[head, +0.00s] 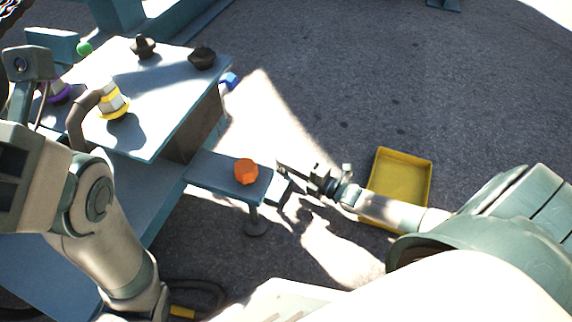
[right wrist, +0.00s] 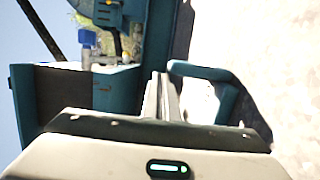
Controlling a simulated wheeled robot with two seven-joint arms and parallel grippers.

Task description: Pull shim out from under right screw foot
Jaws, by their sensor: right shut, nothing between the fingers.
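The right screw foot (head: 256,222) is a dark round pad on a short post below the outrigger beam (head: 215,172), which has an orange knob (head: 246,171) on top. I cannot make out the shim under the pad. My right gripper (head: 282,168) is beside the beam's outer end, above the pad's level, its fingers shut and empty. In the right wrist view its narrow fingers (right wrist: 160,98) lie together, with a blue-green bar loop (right wrist: 205,70) just to their right.
A yellow tray (head: 401,176) lies on the asphalt beyond my right forearm. The teal bench (head: 150,80) at the upper left carries dark knobs (head: 143,46) and a yellow-ringed fitting (head: 113,100). A dark cable (head: 205,290) lies at the bottom. Open asphalt fills the upper right.

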